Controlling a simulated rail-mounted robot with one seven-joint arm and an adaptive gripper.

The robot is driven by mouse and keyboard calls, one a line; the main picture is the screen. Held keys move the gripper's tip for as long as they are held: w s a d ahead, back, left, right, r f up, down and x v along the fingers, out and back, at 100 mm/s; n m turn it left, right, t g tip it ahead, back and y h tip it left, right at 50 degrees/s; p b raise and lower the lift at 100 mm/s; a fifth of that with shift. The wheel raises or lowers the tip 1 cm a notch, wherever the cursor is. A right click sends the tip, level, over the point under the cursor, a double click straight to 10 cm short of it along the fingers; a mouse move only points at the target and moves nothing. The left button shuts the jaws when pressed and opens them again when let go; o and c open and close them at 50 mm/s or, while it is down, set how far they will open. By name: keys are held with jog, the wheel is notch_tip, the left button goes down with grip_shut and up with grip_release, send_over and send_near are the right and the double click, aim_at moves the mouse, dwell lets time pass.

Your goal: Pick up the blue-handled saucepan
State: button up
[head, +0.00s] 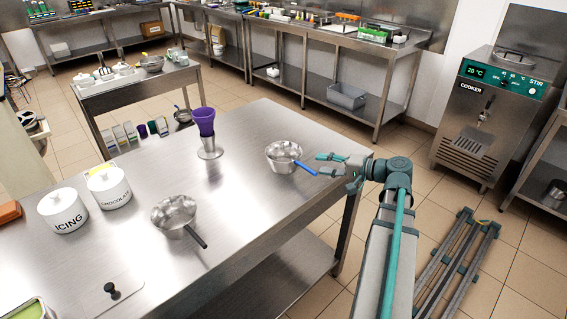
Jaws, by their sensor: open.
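The blue-handled saucepan (283,153) sits upright on the steel table (245,215), near its right edge. It is a shiny metal pan, and its blue handle points right and slightly toward the camera. My gripper (324,163) is open just right of the pan, with its fingers by the end of the blue handle. One finger shows above the handle and the other below or beside it. I cannot tell whether they touch it.
A second saucepan with a black handle (175,215) stands nearer on the table. A purple cup on a metal holder (205,125) is behind left. White ICING (63,212) and CHOCOLATE (108,188) jars are at left. A cooker (487,110) stands far right.

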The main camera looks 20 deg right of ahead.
aim_at(293, 165)
jog(key=x, duration=0.3)
jog(key=shift+p+x, duration=1)
jog(key=shift+x, duration=1.65)
jog(key=shift+s+f, duration=0.1)
jog(key=shift+s, duration=0.1)
grip_shut()
